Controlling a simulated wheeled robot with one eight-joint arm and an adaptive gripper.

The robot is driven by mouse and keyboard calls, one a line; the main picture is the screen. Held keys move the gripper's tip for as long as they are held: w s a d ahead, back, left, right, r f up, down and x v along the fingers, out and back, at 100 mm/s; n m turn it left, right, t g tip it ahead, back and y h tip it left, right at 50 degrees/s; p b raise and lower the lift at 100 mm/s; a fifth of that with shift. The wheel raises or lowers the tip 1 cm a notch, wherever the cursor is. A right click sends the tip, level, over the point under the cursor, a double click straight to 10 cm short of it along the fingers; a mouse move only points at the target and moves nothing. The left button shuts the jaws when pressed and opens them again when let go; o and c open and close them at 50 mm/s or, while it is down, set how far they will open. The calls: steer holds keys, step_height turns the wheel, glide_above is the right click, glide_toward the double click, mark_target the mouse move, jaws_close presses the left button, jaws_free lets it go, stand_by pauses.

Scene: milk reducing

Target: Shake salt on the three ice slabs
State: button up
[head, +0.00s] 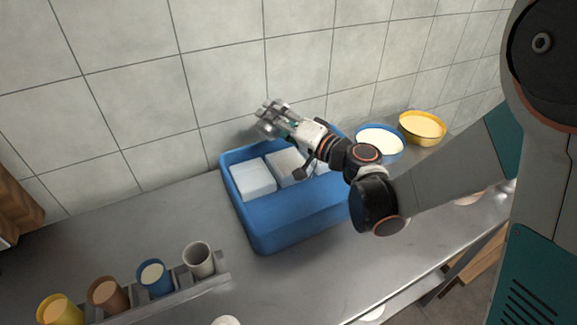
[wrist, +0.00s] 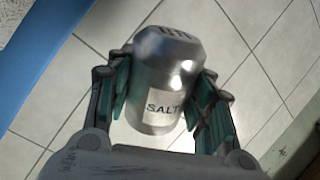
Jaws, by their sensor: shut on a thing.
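My gripper (head: 279,124) is shut on a metal salt shaker (wrist: 168,75), which has a label reading SALT in the wrist view. In that view the shaker is between both fingers, with its holed top at the upper end. In the head view the gripper is above the back part of a blue tray (head: 283,228). White ice slabs stand along the back of the tray: a left slab (head: 253,180), a middle slab (head: 287,168) partly under the gripper, and a right slab (head: 321,167) mostly hidden by my arm. I cannot tell whether salt lies on them.
A blue bowl (head: 380,143) and a yellow bowl (head: 422,127), each with pale contents, stand right of the tray. A rack (head: 207,288) with several cups stands at the front left. A tiled wall (head: 130,100) is close behind. The counter left of the tray is clear.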

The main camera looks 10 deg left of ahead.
mark_target(260, 120)
steer(key=shift+s+a, duration=0.55)
steer(key=shift+a, duration=0.25)
steer(key=shift+s+a, duration=0.55)
steer(key=shift+a, duration=0.25)
step_height(260, 120, up, 4)
steer(key=p, duration=0.2)
steer(key=shift+f+p, duration=0.15)
steer(key=shift+p, duration=0.15)
steer(key=shift+f+b, duration=1.35)
steer(key=shift+f, duration=0.55)
steer(key=w+d, duration=0.6)
steer(key=d, duration=0.3)
stand_by(1.1)
steer(key=shift+r, duration=0.1)
